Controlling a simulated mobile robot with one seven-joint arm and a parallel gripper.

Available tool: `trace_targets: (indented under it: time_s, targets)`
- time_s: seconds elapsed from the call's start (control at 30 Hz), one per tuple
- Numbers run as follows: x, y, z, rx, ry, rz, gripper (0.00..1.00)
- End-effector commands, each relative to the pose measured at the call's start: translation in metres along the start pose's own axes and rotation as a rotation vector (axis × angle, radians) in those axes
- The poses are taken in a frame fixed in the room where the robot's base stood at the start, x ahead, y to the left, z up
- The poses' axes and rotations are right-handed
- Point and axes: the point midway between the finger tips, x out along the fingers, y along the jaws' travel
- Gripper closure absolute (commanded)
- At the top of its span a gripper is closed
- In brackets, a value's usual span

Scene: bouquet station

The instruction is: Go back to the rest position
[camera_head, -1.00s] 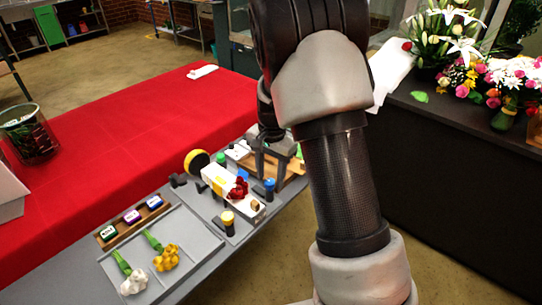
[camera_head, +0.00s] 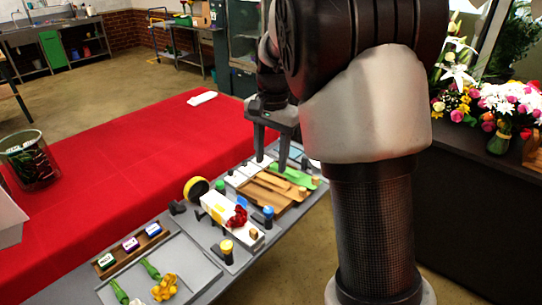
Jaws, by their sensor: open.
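My gripper (camera_head: 271,160) is open and empty. Its two fingers point down, above the far end of the grey work table (camera_head: 281,222). It is apart from the wooden pieces (camera_head: 268,192) and the green piece (camera_head: 292,174) that lie below it. My arm fills the right middle of the view and hides part of the dark counter.
A white box with red flowers (camera_head: 237,216) lies between small posts on the table. A grey tray (camera_head: 190,253) holds yellow and white flowers with green stems. A red cloth (camera_head: 130,155) lies behind. A dark counter (camera_head: 480,190) with bouquets stands right.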

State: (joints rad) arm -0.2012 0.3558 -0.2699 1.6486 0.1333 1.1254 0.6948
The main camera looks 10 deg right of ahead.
Motion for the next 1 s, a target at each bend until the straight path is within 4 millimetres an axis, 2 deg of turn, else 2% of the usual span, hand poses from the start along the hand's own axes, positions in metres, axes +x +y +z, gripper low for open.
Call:
trace_targets:
  time_s: [0.27, 0.37, 0.43, 0.6, 0.7, 0.83, 1.0]
  targets:
    - [-0.003, 0.001, 0.001, -0.005, 0.001, -0.004, 0.57]
    - [-0.02, 0.009, 0.008, -0.036, 0.009, -0.027, 0.57]
    - [-0.042, 0.02, 0.018, -0.083, 0.025, -0.057, 0.57]
    - [-0.101, 0.062, 0.062, -0.273, 0.101, -0.143, 0.57]
    - [-0.125, 0.09, 0.091, -0.398, 0.168, -0.177, 0.57]
    - [-0.144, 0.124, 0.126, -0.555, 0.271, -0.197, 0.57]
    - [-0.148, 0.157, 0.157, -0.712, 0.386, -0.183, 0.57]
